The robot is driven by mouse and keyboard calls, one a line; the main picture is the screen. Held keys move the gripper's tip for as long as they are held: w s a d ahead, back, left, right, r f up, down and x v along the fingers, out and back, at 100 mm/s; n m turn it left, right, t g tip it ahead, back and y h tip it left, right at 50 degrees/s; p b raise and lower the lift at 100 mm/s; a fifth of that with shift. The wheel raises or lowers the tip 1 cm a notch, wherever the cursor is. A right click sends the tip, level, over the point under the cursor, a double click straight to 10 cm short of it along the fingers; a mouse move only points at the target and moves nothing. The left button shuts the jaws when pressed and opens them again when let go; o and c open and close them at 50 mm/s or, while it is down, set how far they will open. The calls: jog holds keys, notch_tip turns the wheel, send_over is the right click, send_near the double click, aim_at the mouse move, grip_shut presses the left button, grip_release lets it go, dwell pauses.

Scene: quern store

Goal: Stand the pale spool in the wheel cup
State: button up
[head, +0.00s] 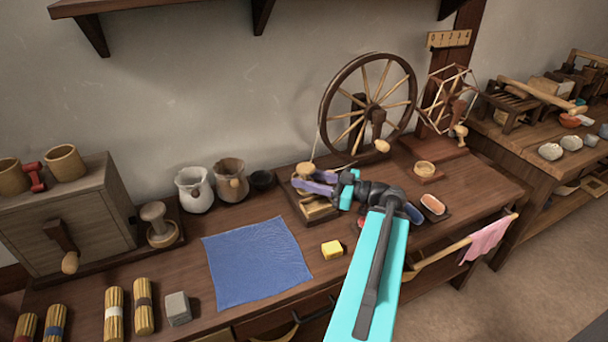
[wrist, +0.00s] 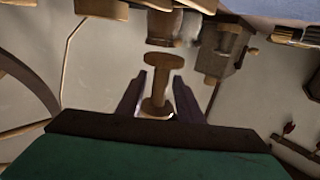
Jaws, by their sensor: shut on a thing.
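The pale spool (wrist: 157,85) is a tan wooden piece with a wide flange at each end, seen between the two dark fingers in the wrist view. My gripper (wrist: 158,100) is shut on it. In the head view my gripper (head: 316,183), with purple fingers, is above a wooden tray, and the spool's round end (head: 305,169) shows between and behind the fingers. A small round wooden cup (head: 425,168) on a square base stands right of the gripper, in front of the spinning wheel (head: 367,105); it looks like the wheel cup. The spool is apart from it.
The wooden tray (head: 316,214) is under my gripper. A yellow block (head: 332,249) and blue cloth (head: 256,262) lie in front. A jug (head: 194,188) and another pot (head: 231,179) stand left. A darker spool-shaped piece (head: 156,220) stands far left.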

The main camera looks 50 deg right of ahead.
jog(key=shift+w+d, duration=0.2)
jog(key=shift+w, duration=0.05)
jog(key=shift+w+d+f+p, duration=0.15)
jog(key=shift+w+d, duration=1)
jog(key=shift+w, duration=0.1)
jog(key=shift+w+d+f+p, duration=0.2)
jog(key=shift+w+d, duration=0.9)
jog(key=shift+w, duration=0.15)
jog(key=shift+w+d+f+p, duration=0.15)
jog(key=shift+w+d, duration=1)
jog(key=shift+w, duration=0.1)
jog(key=shift+f, duration=1.75)
jog(key=shift+f+b, duration=0.4)
jog(key=shift+b, duration=0.2)
jog(key=o, duration=1.1)
jog(key=shift+c, duration=0.2)
